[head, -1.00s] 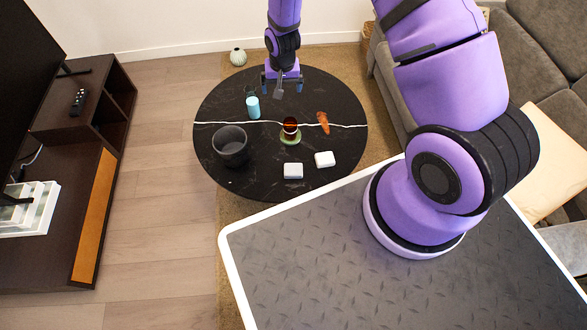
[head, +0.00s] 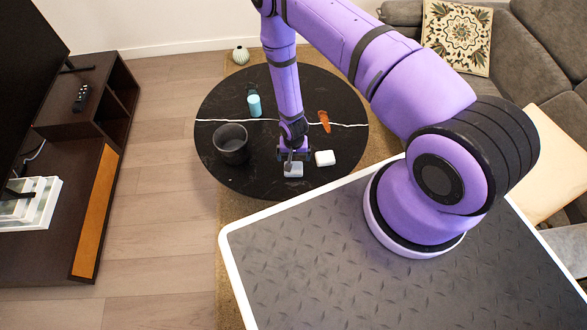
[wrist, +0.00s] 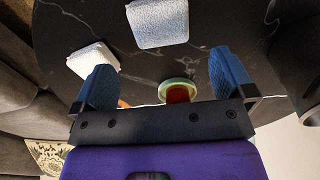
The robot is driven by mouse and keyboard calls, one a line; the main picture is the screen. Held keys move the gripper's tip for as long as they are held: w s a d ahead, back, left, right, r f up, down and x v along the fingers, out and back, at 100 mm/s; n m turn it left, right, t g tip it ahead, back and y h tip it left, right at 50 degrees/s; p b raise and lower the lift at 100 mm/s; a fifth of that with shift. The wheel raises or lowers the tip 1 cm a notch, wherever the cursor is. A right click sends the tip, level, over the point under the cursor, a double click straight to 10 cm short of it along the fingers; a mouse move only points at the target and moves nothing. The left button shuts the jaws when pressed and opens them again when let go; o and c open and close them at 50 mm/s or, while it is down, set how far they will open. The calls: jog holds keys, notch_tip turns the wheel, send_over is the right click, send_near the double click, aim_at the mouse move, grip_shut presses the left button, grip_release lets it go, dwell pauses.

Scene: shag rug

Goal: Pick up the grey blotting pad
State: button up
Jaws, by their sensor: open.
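The grey blotting pad (head: 293,170) is a small, pale, rounded square lying flat near the front edge of the black round table. It also shows in the wrist view (wrist: 158,24), beyond my fingertips and roughly centred between them. My gripper (head: 293,157) is open and empty, pointing down close to the pad and partly covering its far side in the head view. Its two blue fingers (wrist: 162,62) are spread wide in the wrist view, and the pad is not between them. I cannot tell the height left above the pad.
A whiter pad (head: 325,158) lies close to the right. A blue bottle (head: 254,106) and an orange item (head: 324,120) are farther back. The round table (head: 240,180) is bare at front left.

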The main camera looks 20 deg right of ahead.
aim_at(293, 168)
jog(key=shift+s+a+f, duration=0.1)
jog(key=shift+s+f, duration=0.05)
jog(key=shift+f, duration=4.25)
jog(key=c, duration=0.8)
